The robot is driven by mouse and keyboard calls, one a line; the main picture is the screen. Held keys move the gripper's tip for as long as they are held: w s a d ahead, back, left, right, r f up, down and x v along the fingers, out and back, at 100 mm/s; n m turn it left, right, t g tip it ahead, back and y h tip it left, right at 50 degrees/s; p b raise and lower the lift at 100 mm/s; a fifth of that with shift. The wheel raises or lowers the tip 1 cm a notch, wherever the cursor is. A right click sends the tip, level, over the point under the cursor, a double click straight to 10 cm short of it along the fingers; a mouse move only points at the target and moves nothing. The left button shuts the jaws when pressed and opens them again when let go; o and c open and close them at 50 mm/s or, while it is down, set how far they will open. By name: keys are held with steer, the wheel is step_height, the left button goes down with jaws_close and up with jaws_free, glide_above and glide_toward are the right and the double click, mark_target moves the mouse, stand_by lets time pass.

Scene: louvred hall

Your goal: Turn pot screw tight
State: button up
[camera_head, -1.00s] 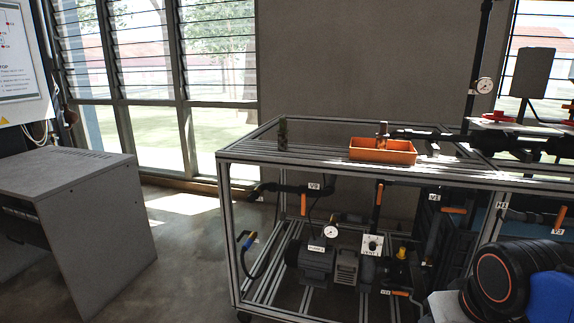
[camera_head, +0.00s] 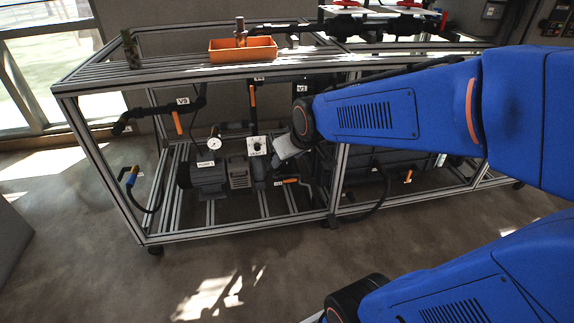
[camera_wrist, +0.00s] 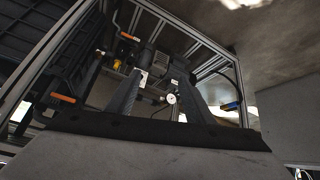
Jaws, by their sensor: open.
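A small white box with a round black knob (camera_head: 257,146), which may be the pot screw, faces out on the lower part of the rig in the head view. I cannot pick out the knob in the wrist view.
The rig's metal frame (camera_head: 110,190) surrounds the pump (camera_head: 208,178) and a pressure gauge (camera_head: 214,143); the gauge also shows in the wrist view (camera_wrist: 171,99). An orange tray (camera_head: 243,50) sits on top. Orange valve handles (camera_head: 177,122) hang nearby. The floor in front is clear.

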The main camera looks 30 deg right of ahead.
mark_target(287, 162)
steer(key=w+d+f+n+t+h, duration=0.1)
steer(key=w+d+f+t, duration=0.15)
steer(key=w+f, duration=0.5)
steer(key=w+d+f+n+t, duration=0.1)
steer(key=w+d+f, duration=0.3)
steer(key=w, duration=0.7)
steer(key=w+d+f+t+h, duration=0.1)
steer(key=w+d+f+t, duration=0.15)
steer(key=w+f, duration=0.55)
steer(key=d+f+n+t+h, duration=0.15)
steer(key=d+f, duration=0.25)
steer(key=f, duration=0.7)
steer(key=d+f+n+t+h, duration=0.1)
steer(key=d+f+t, duration=0.3)
steer(key=f, duration=0.7)
steer(key=shift+g, duration=0.65)
steer(key=x, duration=1.7)
steer(key=shift+d+f, duration=0.2)
steer(key=shift+d, duration=0.15)
steer(key=c, duration=1)
steer(key=shift+c, duration=0.2)
